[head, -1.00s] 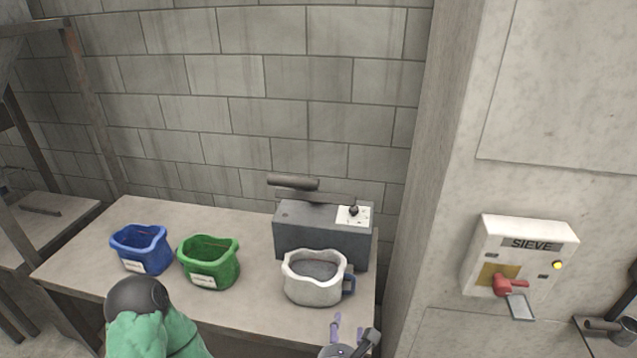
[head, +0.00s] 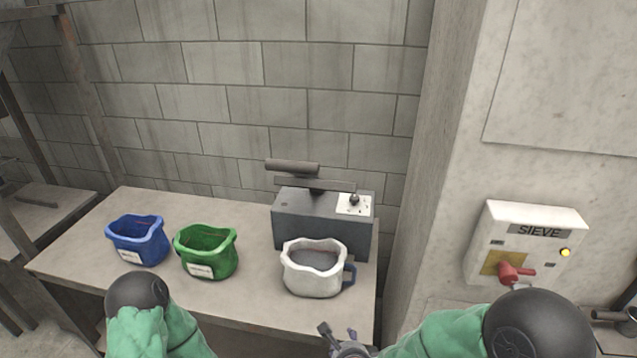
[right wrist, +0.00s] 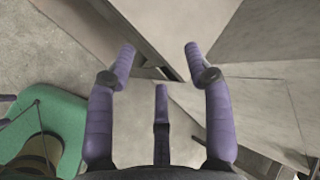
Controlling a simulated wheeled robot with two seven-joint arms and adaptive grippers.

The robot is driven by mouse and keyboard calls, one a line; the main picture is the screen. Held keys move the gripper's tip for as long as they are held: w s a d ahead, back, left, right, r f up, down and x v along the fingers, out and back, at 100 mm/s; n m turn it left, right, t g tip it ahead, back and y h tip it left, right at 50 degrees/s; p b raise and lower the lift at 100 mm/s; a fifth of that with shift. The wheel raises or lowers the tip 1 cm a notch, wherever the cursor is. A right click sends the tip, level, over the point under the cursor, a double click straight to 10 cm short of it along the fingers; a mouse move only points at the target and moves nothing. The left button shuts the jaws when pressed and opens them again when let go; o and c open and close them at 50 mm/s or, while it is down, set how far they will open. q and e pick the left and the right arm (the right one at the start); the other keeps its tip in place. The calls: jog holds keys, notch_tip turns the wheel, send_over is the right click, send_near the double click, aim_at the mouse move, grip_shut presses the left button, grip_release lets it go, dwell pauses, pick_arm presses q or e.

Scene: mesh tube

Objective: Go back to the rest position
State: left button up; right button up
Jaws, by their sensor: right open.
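My right gripper (head: 338,330) shows at the bottom edge of the head view, just in front of the table, with its green-sleeved arm coming from the lower right. In the right wrist view its purple fingers (right wrist: 160,52) are spread with nothing between them. My left arm shows only as a green sleeve and dark joint at the lower left; its gripper is out of view. On the table stand a blue container (head: 138,241), a green container (head: 207,252) and a white jug (head: 313,268) with a blue-grey handle.
A grey machine (head: 300,222) stands behind the jug on the table (head: 247,296). A white SIEVE box (head: 530,235) with a red lever (head: 512,272) and a lit yellow lamp is on the right wall; my right arm partly covers its lower side. A block wall closes the back.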

jog(key=s+d+f+n+g+y+b, duration=0.1)
jog(key=s+f+n+g, duration=0.2)
jog(key=s+f+n, duration=0.2)
jog(key=s+d+f+n+g+y+b, duration=0.1)
jog(key=s+f+n+g, duration=0.2)
jog(key=f, duration=0.9)
jog(key=s+f+n+g+y+b, duration=0.1)
jog(key=s+f+n+g, duration=0.2)
jog(key=s+f+n, duration=0.5)
jog(key=n, duration=0.3)
jog(key=shift+d+f+y+b, duration=0.3)
jog(key=shift+d+y+b, duration=0.05)
jog(key=shift+d+y, duration=0.05)
